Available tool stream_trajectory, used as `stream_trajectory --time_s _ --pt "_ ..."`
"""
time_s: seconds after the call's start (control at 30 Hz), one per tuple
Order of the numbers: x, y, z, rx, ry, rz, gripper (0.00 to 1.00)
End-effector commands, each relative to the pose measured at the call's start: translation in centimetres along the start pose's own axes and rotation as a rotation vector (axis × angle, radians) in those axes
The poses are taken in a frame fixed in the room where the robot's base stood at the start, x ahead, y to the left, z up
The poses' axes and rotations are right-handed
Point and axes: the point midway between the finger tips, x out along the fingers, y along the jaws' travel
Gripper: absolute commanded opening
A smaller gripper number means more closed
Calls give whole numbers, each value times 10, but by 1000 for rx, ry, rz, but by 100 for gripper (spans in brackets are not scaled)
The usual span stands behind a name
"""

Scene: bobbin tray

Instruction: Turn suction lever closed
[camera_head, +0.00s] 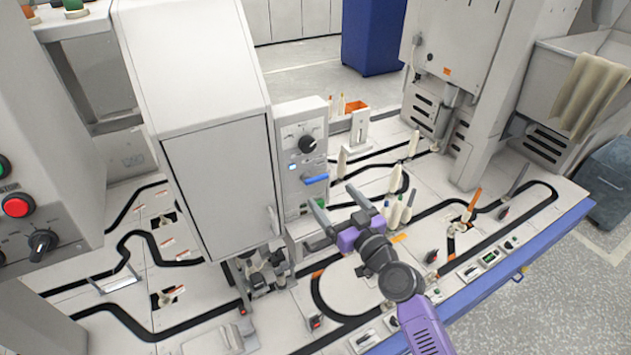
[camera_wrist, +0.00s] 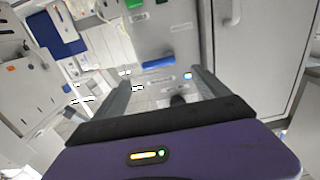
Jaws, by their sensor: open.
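A blue lever (camera_head: 316,179) lies roughly horizontal on the front of a light grey control box (camera_head: 300,135), below a black knob (camera_head: 308,144). I take it for the suction lever; its label is too small to read. My gripper (camera_head: 333,212) is open and empty, in front of the box and a little below the lever. In the wrist view the blue lever (camera_wrist: 158,61) shows beyond and between the two open fingers (camera_wrist: 162,82), apart from them. The box appears upside down there, with the knob partly hidden behind the gripper body.
A large grey cabinet (camera_head: 220,180) stands left of the box. White pointed bobbins (camera_head: 395,213) stand to the right of my gripper. Black tracks (camera_head: 340,312) run across the white table, which has a blue front edge (camera_head: 500,268). A green part (camera_head: 318,203) sits below the lever.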

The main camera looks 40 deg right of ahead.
Motion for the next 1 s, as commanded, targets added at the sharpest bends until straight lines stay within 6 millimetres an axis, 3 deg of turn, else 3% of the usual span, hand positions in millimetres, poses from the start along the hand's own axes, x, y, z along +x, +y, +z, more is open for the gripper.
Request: stream_trajectory --time_s 0.43,0.87,1.0 --pt "62 0 -2 2 2 2 85" --pt "71 0 -1 1 1 1 85" --pt "71 0 0 1 1 1 58"
